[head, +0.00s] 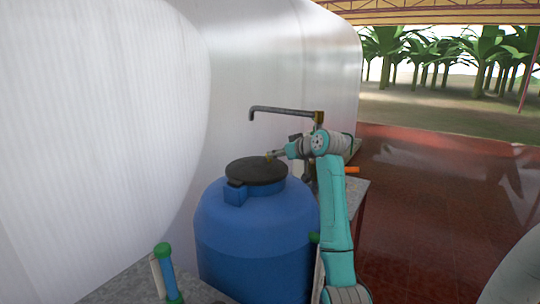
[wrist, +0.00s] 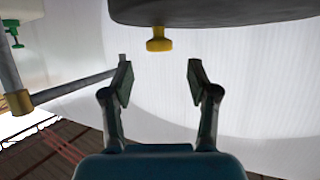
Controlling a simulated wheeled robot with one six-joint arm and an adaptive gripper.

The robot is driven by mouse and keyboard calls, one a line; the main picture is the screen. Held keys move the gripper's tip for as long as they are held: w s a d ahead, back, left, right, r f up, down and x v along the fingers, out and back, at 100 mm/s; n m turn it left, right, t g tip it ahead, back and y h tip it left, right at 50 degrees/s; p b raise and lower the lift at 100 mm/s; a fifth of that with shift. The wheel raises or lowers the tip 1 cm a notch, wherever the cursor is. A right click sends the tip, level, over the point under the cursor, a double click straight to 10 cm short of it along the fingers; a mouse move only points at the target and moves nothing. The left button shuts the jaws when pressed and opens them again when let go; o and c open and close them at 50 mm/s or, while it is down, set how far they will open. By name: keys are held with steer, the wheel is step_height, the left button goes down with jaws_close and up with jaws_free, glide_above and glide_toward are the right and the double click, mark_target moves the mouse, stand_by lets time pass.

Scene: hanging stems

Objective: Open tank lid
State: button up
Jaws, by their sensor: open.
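The blue tank (head: 255,235) stands beside the white wall, with its black lid (head: 256,171) lying closed on top. In the wrist view, the lid (wrist: 215,10) fills the top edge, and a yellow knob (wrist: 159,40) sticks out from its rim. My gripper (head: 277,154) is at the lid's far right edge in the head view. In the wrist view, my gripper (wrist: 160,82) is open and empty, with the knob ahead of its fingertips, roughly centred between them and apart from them. The knob is too small to make out clearly in the head view.
A grey pipe (head: 283,109) with a bent end stands above and behind the tank; it also shows at left in the wrist view (wrist: 75,87) with a yellow fitting (wrist: 20,102). A blue-and-green cylinder (head: 168,273) stands at front left. Red floor at right is open.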

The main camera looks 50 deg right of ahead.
mark_target(255, 165)
steer(key=shift+x, duration=2.7)
steer(key=shift+c, duration=0.2)
jaws_close()
